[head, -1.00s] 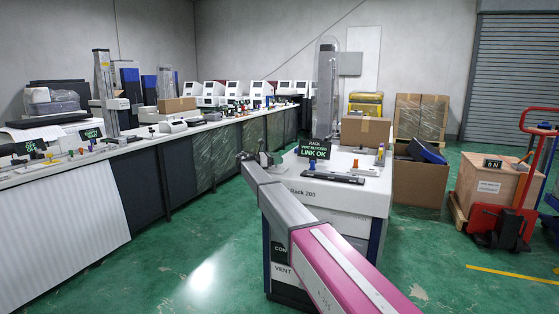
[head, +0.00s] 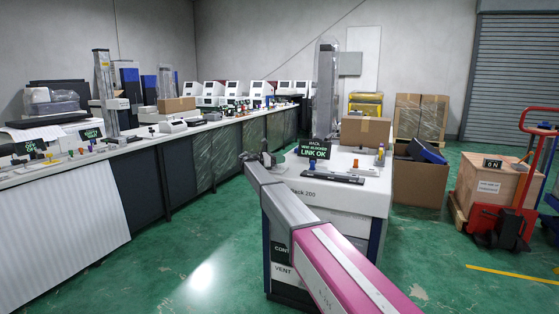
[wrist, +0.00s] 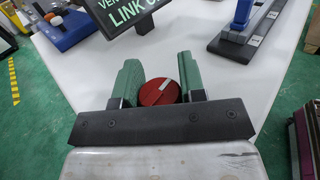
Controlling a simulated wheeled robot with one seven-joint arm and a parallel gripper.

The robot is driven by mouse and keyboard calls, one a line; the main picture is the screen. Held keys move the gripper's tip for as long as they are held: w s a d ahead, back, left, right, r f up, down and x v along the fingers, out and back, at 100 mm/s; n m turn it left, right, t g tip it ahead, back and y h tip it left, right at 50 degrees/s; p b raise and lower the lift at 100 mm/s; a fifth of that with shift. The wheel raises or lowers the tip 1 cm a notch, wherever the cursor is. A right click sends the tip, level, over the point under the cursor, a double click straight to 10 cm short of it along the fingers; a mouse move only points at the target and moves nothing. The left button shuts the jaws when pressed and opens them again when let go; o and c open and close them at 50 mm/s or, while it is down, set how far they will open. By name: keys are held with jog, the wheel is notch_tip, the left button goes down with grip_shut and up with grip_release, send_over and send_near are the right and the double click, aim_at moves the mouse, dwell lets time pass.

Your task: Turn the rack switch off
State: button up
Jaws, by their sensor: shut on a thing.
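The rack switch, a red round knob (wrist: 158,92) with a white pointer line, sits on the white top of the rack. The pointer slants up to the right in the wrist view. My gripper (wrist: 158,80) has its green fingers on either side of the knob and is shut on it. In the head view my gripper (head: 264,158) is at the left edge of the Rack 200 cabinet (head: 345,198), and the knob is hidden there. A rack display (head: 314,149) reads "VENT BLOCKED" and "LINK OK" in green; its lower part shows in the wrist view (wrist: 126,14).
A black bar-shaped device (head: 333,175) lies on the rack top, with a cardboard box (head: 365,131) behind it. A long bench (head: 85,161) with instruments runs along the left. A red pallet jack (head: 508,200) stands at the right. Green floor is clear between bench and rack.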

jog(key=n+t+y, duration=0.3)
jog(key=n+t, duration=0.1)
jog(key=t, duration=0.1)
jog(key=n+t+y, duration=0.1)
jog(key=y, duration=0.1)
jog(key=n+t+y, duration=0.3)
jog(key=y, duration=0.1)
jog(key=shift+w+a+n+t, duration=0.25)
jog(key=shift+n+t, duration=0.05)
jog(key=n+y, duration=0.1)
jog(key=y, duration=0.1)
jog(key=n+t+y, duration=0.1)
jog(key=n+y, duration=0.1)
jog(key=y, duration=0.1)
jog(key=n+y, duration=0.2)
jog(key=y, duration=0.1)
jog(key=shift+w+a+t, duration=0.2)
jog(key=shift+a+t, duration=0.1)
jog(key=shift+a, duration=0.1)
jog(key=shift+a+n+g+y, duration=0.2)
jog(key=shift+n+y, duration=0.7)
jog(key=shift+y, duration=0.4)
jog(key=shift+a+n+g+y, duration=0.2)
jog(key=shift+n+y, duration=0.7)
jog(key=shift+y, duration=0.7)
jog(key=o, duration=0.9)
